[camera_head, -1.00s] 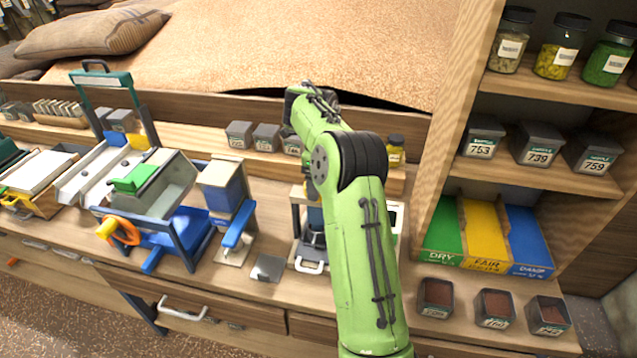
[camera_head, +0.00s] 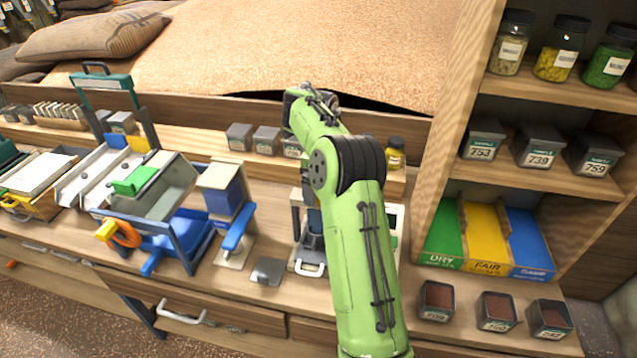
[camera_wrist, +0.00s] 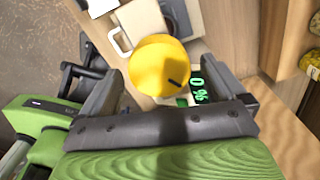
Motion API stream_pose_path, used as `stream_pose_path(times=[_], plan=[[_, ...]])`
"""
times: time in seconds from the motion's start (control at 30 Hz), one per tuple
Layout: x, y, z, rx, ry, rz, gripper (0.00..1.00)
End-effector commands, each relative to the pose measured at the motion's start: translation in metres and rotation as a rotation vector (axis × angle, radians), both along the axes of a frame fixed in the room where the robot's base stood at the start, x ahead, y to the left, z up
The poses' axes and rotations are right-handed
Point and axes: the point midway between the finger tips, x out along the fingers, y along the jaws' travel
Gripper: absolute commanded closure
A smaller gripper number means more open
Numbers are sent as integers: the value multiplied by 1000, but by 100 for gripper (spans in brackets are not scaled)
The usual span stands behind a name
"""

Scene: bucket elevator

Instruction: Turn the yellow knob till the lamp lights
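The yellow knob (camera_wrist: 158,65) shows in the wrist view as a round cap with a short dark mark near its right edge. My gripper (camera_wrist: 158,78) is open, with one finger on each side of the knob and a small gap visible on both sides. A dark display (camera_wrist: 198,90) with green "0 %" digits sits beside the knob, partly covered by the right finger. I cannot make out a lit lamp. In the head view my arm hides the knob and my gripper.
A device with a white handle (camera_head: 310,268) stands partly behind my arm. A blue-levered device (camera_head: 237,230) is to its left. Sample boxes (camera_head: 437,300) stand at the right front. The wooden shelf (camera_head: 455,120) rises to the right of my arm.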

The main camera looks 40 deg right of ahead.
Motion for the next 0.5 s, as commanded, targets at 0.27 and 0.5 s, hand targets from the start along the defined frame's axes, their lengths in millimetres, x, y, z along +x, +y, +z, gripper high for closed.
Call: stream_pose_path(times=[0.27, 0.5], plan=[[0, 0, 7, 0, 2, 0, 3], [0, 0, 72, -3, -2, 0, 3]])
